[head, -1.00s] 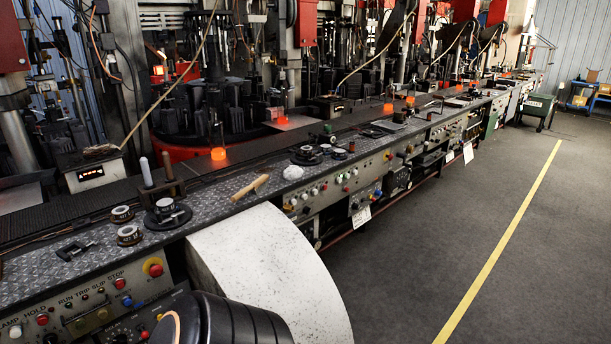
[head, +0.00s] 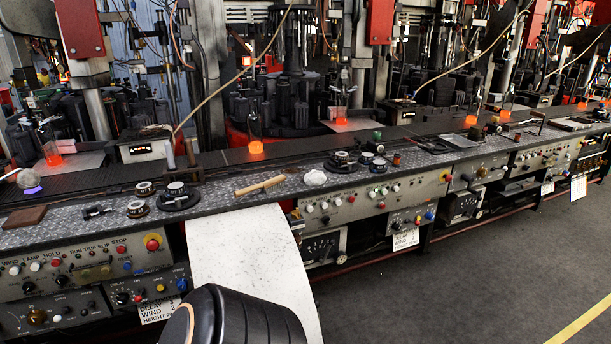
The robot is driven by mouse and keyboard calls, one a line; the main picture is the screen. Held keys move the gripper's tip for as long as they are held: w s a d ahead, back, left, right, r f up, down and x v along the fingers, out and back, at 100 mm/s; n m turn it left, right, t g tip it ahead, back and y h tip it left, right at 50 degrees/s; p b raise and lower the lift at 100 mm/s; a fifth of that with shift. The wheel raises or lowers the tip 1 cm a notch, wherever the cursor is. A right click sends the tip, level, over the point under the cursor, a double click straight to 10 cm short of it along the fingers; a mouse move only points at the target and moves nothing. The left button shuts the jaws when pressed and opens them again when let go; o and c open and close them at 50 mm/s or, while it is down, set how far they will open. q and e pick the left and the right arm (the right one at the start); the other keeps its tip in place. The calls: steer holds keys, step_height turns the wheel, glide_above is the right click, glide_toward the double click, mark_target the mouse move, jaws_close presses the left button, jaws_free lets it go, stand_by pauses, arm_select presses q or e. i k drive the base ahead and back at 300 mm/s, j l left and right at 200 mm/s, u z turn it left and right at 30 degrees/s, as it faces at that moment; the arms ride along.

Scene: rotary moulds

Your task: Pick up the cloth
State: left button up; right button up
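A small white crumpled thing (head: 315,178), which looks like the cloth, lies on the patterned metal ledge (head: 222,199) of the machine bench, near the middle of the head view. It sits just right of a wooden-handled brush (head: 260,186) and left of several round black-and-silver dials. It looks bunched up, with nothing on top of it. Neither of my grippers shows in this view, so I cannot see whether they are open or shut.
Glowing orange pieces (head: 256,147) stand on the dark belt behind the ledge. A brown block (head: 24,217) and a rounded grey thing (head: 28,178) are at the far left. Control panels (head: 372,198) line the bench front. The grey floor (head: 480,270) at the right is clear.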

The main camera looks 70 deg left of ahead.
mark_target(313, 178)
steer(key=i+u, duration=0.45)
steer(key=i+l+u, duration=0.15)
steer(key=i+u, duration=0.3)
steer(key=i, duration=0.25)
steer(key=i+u, duration=0.25)
steer(key=u, duration=0.15)
steer(key=i+u, duration=0.6)
steer(key=u, duration=0.2)
